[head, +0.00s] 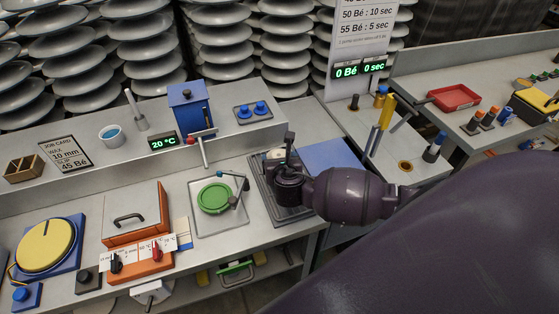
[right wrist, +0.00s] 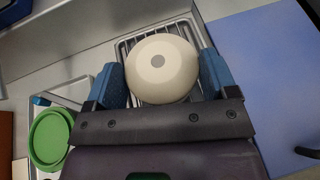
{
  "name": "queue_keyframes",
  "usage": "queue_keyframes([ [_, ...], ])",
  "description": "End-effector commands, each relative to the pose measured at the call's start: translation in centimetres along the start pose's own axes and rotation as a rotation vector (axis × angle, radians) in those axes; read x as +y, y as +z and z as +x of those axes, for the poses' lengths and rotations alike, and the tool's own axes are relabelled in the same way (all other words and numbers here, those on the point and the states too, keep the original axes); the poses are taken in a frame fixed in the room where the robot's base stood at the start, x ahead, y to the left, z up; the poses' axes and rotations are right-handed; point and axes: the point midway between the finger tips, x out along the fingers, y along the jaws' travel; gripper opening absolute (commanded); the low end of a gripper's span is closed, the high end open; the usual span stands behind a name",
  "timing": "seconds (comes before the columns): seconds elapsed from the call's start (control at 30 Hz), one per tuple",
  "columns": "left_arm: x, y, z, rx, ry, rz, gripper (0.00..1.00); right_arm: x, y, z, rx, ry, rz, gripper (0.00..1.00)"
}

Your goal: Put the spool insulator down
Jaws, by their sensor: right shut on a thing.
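The spool insulator (right wrist: 162,68) is a cream, round piece with a grey spot in the middle of its top. In the right wrist view it sits between the two blue finger pads of my right gripper (right wrist: 164,82), which is shut on it. A grey slatted rack (right wrist: 126,48) lies below and behind it. I cannot tell whether the insulator touches the rack. In the head view my right gripper (head: 281,168) is over the same rack (head: 262,202) and mostly hides the insulator. My left gripper is not in view.
A green disc (head: 214,198) on a metal tray lies left of the rack. A blue mat (head: 332,157) lies to its right. A blue box (head: 189,107) stands on the ledge behind, and an orange lidded box (head: 135,212) stands farther left.

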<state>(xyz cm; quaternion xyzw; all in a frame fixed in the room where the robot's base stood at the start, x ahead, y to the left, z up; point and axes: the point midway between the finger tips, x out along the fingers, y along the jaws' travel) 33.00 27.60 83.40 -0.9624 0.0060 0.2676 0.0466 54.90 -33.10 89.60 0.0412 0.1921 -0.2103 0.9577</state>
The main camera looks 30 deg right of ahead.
Motion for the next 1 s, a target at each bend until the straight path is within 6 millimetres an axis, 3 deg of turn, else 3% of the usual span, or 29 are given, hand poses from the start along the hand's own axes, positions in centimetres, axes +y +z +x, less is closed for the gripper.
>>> queue_keyframes([
  [0.33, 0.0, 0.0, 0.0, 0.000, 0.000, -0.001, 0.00, 0.0, 0.0, 0.1, -0.004, 0.001, 0.002, 0.42],
  [0.37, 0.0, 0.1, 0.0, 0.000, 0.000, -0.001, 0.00, 0.0, -0.2, 0.1, -0.002, 0.001, 0.001, 0.80],
  [0.5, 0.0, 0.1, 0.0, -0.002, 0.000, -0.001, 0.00, 0.0, -0.1, 0.1, -0.002, 0.001, 0.001, 1.00],
  [0.8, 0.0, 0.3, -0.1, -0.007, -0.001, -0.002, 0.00, 0.0, 0.1, -0.1, -0.002, 0.001, 0.001, 1.00],
  [1.0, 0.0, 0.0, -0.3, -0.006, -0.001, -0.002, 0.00, 0.0, 0.1, -2.6, 0.000, 0.002, 0.002, 1.00],
])
